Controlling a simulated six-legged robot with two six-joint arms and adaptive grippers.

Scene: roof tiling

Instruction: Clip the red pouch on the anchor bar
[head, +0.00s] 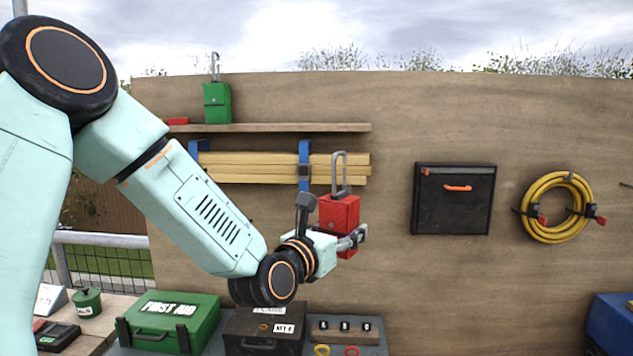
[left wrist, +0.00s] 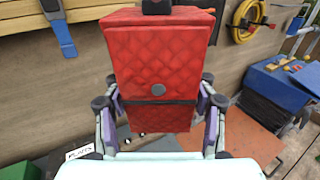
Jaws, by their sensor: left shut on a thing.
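The red pouch (head: 340,212) is upright in front of the wooden wall, with a grey metal clip (head: 346,170) standing up from its top. My left gripper (head: 350,241) is shut on the pouch's lower part and holds it in the air. In the left wrist view the quilted red pouch (left wrist: 157,60) fills the middle, with fingers of the left gripper (left wrist: 159,100) on both sides; the clip is mostly cut off at the top. I cannot make out an anchor bar in either view. My right gripper is not in view.
A green pouch (head: 217,104) with a clip stands on the wall shelf (head: 290,127). Strapped yellow boards (head: 250,168) hang behind the red pouch. A black box (head: 455,199) and coiled yellow hose (head: 550,236) are on the wall. A green first aid case (head: 170,322) stands below.

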